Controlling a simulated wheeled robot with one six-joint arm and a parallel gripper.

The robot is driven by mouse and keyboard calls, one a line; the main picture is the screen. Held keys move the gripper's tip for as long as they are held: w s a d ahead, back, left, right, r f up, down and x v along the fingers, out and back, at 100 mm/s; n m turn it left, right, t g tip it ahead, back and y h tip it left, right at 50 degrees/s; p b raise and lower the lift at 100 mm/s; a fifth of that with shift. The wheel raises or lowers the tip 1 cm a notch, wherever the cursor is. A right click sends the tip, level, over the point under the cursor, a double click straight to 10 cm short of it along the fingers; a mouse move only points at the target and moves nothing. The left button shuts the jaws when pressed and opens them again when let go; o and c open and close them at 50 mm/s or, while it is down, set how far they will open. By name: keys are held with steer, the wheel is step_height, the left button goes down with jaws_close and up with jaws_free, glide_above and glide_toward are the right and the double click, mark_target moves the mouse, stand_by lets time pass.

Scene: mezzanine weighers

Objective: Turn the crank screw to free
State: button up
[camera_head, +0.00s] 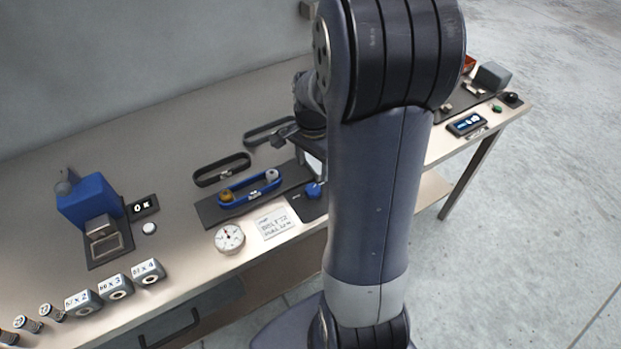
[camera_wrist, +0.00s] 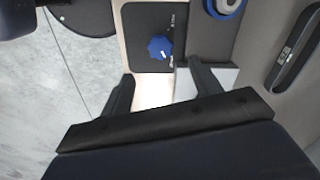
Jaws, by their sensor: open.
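The crank screw appears as a small blue faceted knob (camera_head: 314,189) on a dark plate (camera_head: 302,208), at the right end of the belt unit. In the wrist view the blue knob (camera_wrist: 160,47) sits on the dark plate (camera_wrist: 137,60), which carries small white markings too small to read. My gripper (camera_wrist: 162,88) is open and empty, with the knob ahead of and apart from its fingertips. In the head view my arm hides much of the area beside the knob. The belt unit (camera_head: 212,212) holds a blue belt (camera_head: 235,196) around two pulleys.
Two dark spare belts (camera_head: 222,169) lie behind the belt unit. A round dial (camera_head: 229,238) and a white card (camera_head: 277,222) lie in front. A blue machine (camera_head: 89,201) and labelled blocks (camera_head: 148,271) stand left. A display (camera_head: 467,124) is at the right end.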

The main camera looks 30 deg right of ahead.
mark_target(313, 189)
step_height(313, 189, down, 9)
steer(key=shift+r+p, duration=0.2)
steer(key=shift+p, duration=0.1)
steer(key=c, duration=1)
